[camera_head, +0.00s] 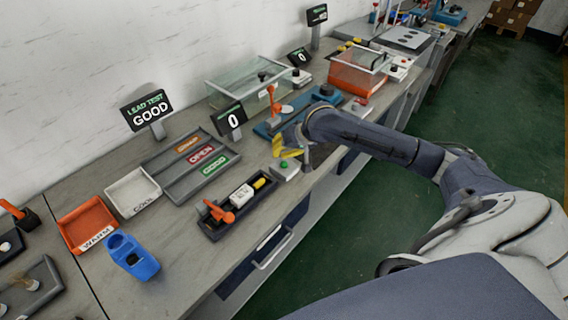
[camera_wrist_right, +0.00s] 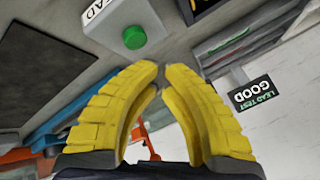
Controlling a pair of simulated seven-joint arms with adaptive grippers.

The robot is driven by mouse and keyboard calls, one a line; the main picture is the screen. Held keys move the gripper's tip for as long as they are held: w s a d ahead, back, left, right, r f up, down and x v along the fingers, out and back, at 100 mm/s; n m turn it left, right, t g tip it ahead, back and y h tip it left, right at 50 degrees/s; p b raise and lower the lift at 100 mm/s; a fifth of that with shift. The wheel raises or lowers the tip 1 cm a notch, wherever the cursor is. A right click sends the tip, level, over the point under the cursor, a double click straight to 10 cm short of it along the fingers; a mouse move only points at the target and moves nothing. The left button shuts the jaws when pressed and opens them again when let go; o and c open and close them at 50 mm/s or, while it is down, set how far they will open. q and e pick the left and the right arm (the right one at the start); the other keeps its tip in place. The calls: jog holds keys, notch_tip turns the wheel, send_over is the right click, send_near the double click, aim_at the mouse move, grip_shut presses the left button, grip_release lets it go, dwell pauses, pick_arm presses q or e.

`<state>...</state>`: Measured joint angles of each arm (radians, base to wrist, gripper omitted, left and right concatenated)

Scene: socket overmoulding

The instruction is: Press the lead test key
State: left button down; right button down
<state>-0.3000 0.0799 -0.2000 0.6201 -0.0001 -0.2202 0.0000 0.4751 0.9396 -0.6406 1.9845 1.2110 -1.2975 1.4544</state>
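The lead test key is a round green button (camera_head: 284,164) on a small grey box (camera_head: 287,172) near the bench's front edge. In the right wrist view the green button (camera_wrist_right: 134,38) shows beyond my fingertips, on the box with partly visible "LEAD" lettering. My right gripper (camera_head: 277,146) is just behind the box in the head view, apart from the button. In the wrist view its yellow fingers (camera_wrist_right: 161,68) curve inward with tips almost meeting and nothing between them. The lead test display (camera_head: 148,110) reads "GOOD". My left gripper is not in view.
A dark tray (camera_head: 238,208) with an orange-handled tool and white block lies left of the box. Behind are a sorting tray (camera_head: 190,167) with labelled lanes and a "0" display (camera_head: 229,119). A blue fixture (camera_head: 268,130) with an orange clamp stands close behind my right gripper.

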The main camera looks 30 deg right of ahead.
notch_tip(320, 180, up, 4)
dwell(0.5)
dwell(0.5)
